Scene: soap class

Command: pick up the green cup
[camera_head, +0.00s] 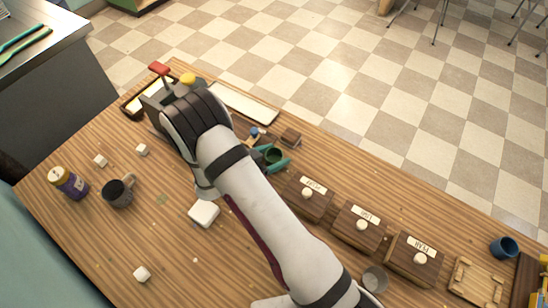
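The green cup (273,156) stands near the middle of the table, beyond my arm; its dark round opening shows. Teal finger-like parts, which look like the fingers of my gripper (272,159), lie on either side of the cup. The rest of the gripper is hidden behind my white arm link. I cannot tell whether the fingers touch the cup or whether it is lifted.
Three wooden boxes with white knobs and labels (358,227) stand to the right. A grey mug (118,193), a purple jar (68,183) and a white block (204,213) are on the left side. A blue cup (504,248) is far right; a grey cup (375,279) stands near the boxes.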

